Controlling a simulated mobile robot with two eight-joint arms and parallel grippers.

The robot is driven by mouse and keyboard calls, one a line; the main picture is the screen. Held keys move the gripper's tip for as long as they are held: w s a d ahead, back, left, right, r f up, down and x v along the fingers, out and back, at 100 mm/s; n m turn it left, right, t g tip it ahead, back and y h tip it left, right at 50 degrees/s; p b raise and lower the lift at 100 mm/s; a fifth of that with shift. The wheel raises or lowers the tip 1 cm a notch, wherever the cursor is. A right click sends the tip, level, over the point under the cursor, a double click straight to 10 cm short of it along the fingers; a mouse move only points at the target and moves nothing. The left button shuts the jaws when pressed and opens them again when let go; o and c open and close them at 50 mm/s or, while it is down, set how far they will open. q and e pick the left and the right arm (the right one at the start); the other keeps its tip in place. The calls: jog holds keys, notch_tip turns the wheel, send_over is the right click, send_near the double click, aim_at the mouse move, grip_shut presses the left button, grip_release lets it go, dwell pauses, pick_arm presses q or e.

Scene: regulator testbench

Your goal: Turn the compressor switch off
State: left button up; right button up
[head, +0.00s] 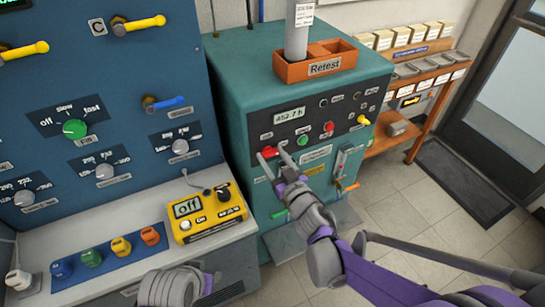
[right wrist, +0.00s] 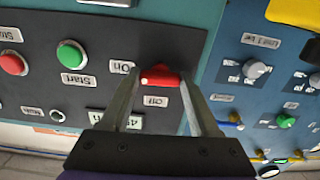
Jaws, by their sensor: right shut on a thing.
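The compressor switch is a red knob (head: 268,152) on the dark panel of the green compressor cabinet (head: 235,105). In the right wrist view the red knob (right wrist: 163,77) lies sideways, its white mark at the left end toward the "On" label (right wrist: 121,67). The "Off" label (right wrist: 155,101) is below it in that view. My right gripper (head: 275,151) is shut on the knob, with one finger at each side of it in the wrist view (right wrist: 160,88). My left gripper's fingers are not visible.
A green button (head: 302,140) and a red button (head: 328,127) sit beside the switch. An orange "Retest" bin (head: 315,68) is on top of the cabinet. A blue testbench panel (head: 60,100) and a yellow meter (head: 208,212) stand left. Open floor (head: 400,200) lies right.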

jog(key=n, duration=0.3)
jog(key=shift+n+b, duration=0.3)
jog(key=shift+b, duration=0.05)
jog(key=n, duration=0.4)
jog(key=shift+n, duration=0.3)
jog(key=n, duration=0.9)
jog(key=shift+n, duration=0.3)
jog(key=o, duration=1.4)
jog(key=shift+c, duration=0.2)
jog(key=shift+s+d, duration=0.1)
